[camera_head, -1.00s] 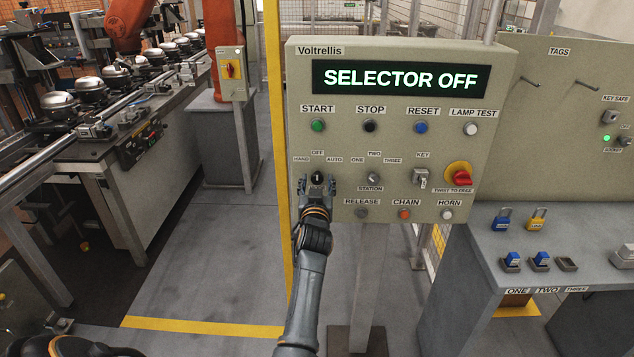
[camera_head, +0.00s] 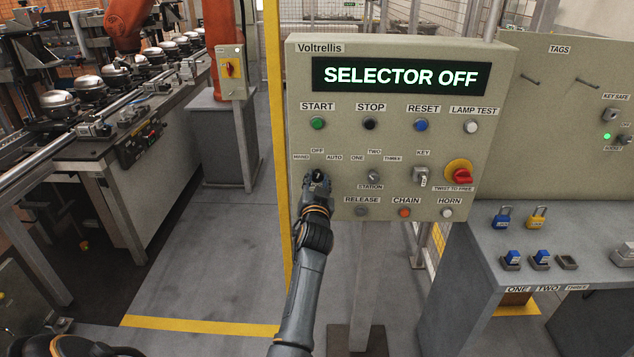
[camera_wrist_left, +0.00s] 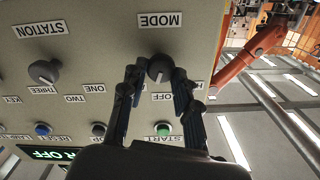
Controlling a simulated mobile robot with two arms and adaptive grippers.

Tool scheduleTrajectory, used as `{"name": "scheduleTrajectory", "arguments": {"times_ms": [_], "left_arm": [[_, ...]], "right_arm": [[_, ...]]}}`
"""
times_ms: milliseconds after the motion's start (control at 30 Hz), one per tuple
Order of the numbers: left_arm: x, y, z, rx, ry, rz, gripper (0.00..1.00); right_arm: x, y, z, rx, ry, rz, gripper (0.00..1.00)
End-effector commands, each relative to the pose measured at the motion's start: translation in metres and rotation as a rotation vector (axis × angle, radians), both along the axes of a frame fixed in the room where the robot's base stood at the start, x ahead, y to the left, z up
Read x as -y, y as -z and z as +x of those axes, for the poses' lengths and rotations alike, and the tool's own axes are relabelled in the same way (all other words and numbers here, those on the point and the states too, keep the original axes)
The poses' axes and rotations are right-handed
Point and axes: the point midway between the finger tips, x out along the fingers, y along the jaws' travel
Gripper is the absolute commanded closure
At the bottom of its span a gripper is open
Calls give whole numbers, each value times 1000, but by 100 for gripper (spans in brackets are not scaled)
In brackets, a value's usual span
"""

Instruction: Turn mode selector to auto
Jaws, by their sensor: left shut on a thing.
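The mode selector is a dark round knob (camera_wrist_left: 160,68) under the MODE label in the left wrist view, where the picture is upside down. A pale mark on it points about toward the OFF label. My left gripper (camera_head: 317,181) is at the knob on the panel's left side in the head view. It is shut on the knob, with one finger on each side (camera_wrist_left: 158,76). The AUTO label (camera_head: 335,157) is right of OFF in the head view. The display (camera_head: 400,77) reads SELECTOR OFF. My right gripper is not in view.
The control panel (camera_head: 300,75) also has START, STOP, RESET and LAMP TEST buttons above. A station selector (camera_head: 373,177), key switch (camera_head: 421,177) and red twist knob (camera_head: 463,176) are to the right. Release, chain and horn buttons are below.

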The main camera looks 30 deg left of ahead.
Motion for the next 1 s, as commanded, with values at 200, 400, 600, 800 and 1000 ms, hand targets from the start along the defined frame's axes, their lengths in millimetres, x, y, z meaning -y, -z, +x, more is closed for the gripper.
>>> {"name": "scheduleTrajectory", "arguments": {"times_ms": [200, 400, 600, 800, 1000], "left_arm": [[0, 0, 0, -95, -1, 155, 100], [0, 0, 0, -165, -2, 271, 100], [0, 0, 0, -211, -1, 346, 100], [0, 0, 0, -234, -3, 381, 100], [0, 0, 0, -238, -3, 389, 100]], "right_arm": [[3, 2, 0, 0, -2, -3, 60], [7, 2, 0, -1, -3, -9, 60], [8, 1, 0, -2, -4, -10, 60], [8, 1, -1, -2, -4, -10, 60], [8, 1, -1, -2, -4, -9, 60]]}}
